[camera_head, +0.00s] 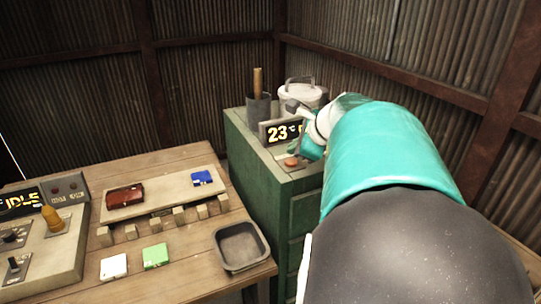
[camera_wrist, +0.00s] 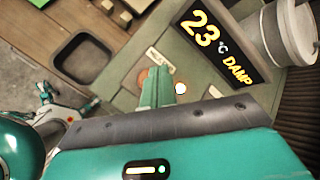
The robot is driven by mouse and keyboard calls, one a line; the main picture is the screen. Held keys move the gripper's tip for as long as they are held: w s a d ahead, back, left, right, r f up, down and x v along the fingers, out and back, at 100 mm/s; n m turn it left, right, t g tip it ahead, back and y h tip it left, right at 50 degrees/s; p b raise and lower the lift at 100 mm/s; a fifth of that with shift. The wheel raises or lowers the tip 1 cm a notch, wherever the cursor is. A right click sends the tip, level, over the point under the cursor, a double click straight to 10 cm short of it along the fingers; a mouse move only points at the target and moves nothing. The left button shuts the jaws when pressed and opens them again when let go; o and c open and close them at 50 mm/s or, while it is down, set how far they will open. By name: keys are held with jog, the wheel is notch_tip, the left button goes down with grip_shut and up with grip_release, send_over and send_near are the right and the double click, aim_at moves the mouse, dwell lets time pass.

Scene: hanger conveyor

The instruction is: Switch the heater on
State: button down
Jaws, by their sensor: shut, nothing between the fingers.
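A display reading 23 °C (camera_head: 282,132) stands on top of the green cabinet (camera_head: 252,150). In the wrist view the display (camera_wrist: 212,42) reads "23 °C DAMP". A round orange-red button (camera_head: 291,161) sits on a small plate in front of the display. In the head view my gripper (camera_head: 312,150) is partly hidden by my arm, close to the button. Whether it touches the button I cannot tell.
A dark cup (camera_head: 259,110) and a white lidded pot (camera_head: 302,92) stand behind the display. The wooden table (camera_head: 190,262) at left holds a grey tray (camera_head: 240,246), small blocks and a control panel reading "IDLE" (camera_head: 22,200). Corrugated walls close off the back and right.

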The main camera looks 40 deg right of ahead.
aim_at(296, 163)
jog(key=shift+r, duration=2.25)
jog(key=shift+s+d, duration=0.1)
